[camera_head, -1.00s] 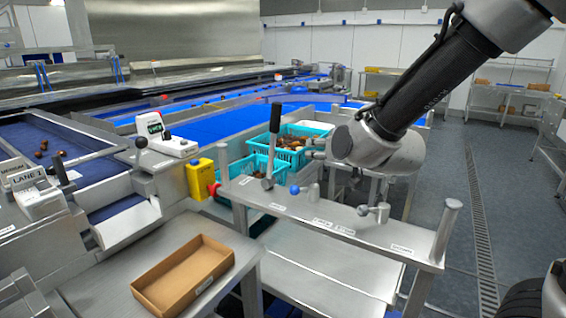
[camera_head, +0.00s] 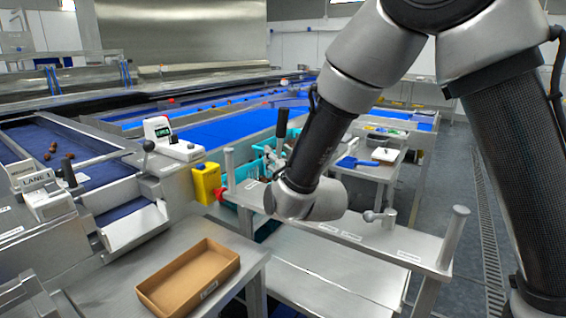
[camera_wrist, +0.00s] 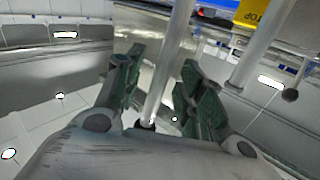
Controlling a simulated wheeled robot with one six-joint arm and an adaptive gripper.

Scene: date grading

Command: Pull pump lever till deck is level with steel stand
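The pump lever (camera_head: 281,123) has a black grip and stands nearly upright at the console bar (camera_head: 350,232). Its lower part is hidden behind my wrist. My gripper (camera_head: 274,155) is at the lever just below the grip. In the wrist view, a steel rod (camera_wrist: 166,70), apparently the lever, runs between the two green-padded fingers of my gripper (camera_wrist: 160,82). Gaps show on both sides, so the fingers are open around it. The flat grey deck (camera_head: 325,268) lies below the bar. It looks lower than the steel stand (camera_head: 120,290) at left.
A cardboard tray (camera_head: 190,278) sits on the stand. A yellow box (camera_head: 206,183) is left of the lever. A teal crate (camera_head: 253,168) is partly hidden behind it. Posts (camera_head: 453,237) rise from the bar ends. Floor is clear at right.

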